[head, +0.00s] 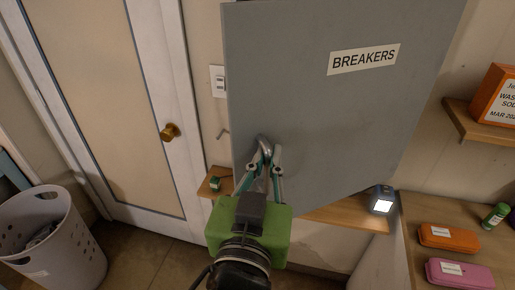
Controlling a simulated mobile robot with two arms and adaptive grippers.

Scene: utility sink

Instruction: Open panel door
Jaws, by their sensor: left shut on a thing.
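The panel door (310,95) is a large grey door with a white BREAKERS label (363,60). It fills the upper middle of the head view and stands at an angle to the wall. A curved metal handle (264,143) sits near its lower left edge. My left gripper (264,160) reaches up to the handle, and its teal fingers are shut on it. Whatever lies behind the panel door is hidden. My right gripper is not in view.
A closed white door with a brass knob (170,132) is at the left, with a white laundry basket (50,235) on the floor. A lamp (382,199) stands below the panel. Orange (449,238) and pink (460,274) cases lie on the right counter.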

